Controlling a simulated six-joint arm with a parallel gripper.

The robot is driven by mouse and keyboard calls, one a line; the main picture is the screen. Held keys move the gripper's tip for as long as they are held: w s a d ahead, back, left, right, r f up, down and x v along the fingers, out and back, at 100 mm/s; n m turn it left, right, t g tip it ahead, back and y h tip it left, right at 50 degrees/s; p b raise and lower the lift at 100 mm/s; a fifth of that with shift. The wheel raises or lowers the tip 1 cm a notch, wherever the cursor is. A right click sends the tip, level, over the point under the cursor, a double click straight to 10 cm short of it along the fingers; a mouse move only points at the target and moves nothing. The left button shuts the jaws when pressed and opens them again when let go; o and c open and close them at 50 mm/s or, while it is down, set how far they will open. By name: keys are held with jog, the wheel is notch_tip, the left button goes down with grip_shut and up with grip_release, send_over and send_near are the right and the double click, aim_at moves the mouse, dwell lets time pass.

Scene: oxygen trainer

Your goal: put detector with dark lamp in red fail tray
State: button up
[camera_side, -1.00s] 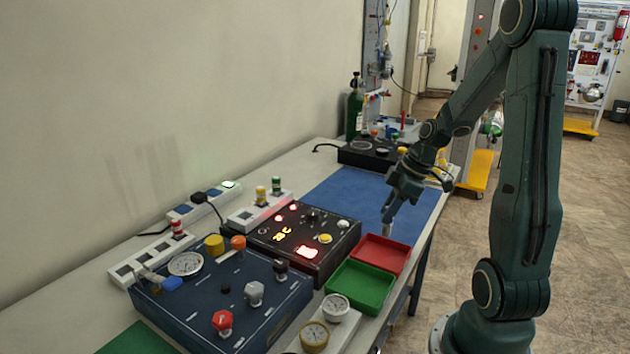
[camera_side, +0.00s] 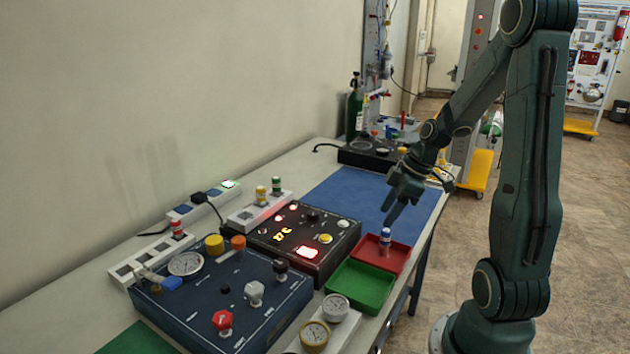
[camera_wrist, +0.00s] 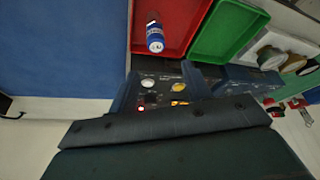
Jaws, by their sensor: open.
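A blue and white detector (camera_side: 385,238) stands upright in the red tray (camera_side: 398,262). It also shows in the wrist view (camera_wrist: 155,38), inside the red tray (camera_wrist: 180,12). I cannot tell whether its lamp is lit. My gripper (camera_side: 388,218) is open and empty, just above the detector and apart from it. The green tray (camera_side: 362,288) beside the red one is empty.
Detectors with yellow, green and red bands stand in white racks (camera_side: 246,217) on the left. A black panel with lit displays (camera_side: 290,250) and a blue panel with knobs (camera_side: 200,305) lie left of the trays. The blue mat (camera_side: 350,195) is clear.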

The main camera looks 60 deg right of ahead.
jog(key=v, duration=0.7)
jog(key=shift+a, duration=0.1)
dwell(0.5)
jog(key=w+a+r+m+h, duration=0.15)
jog(key=a+r, duration=0.35)
jog(key=a, duration=0.6)
jog(key=s+a+r+m+t, duration=0.1)
jog(key=s+a+r+m, duration=0.1)
jog(key=s+a+m, duration=0.2)
jog(key=shift+s+a+r+t, duration=0.35)
jog(key=shift+s+a, duration=1.1)
jog(key=shift+a, duration=2)
jog(key=shift+h, duration=0.25)
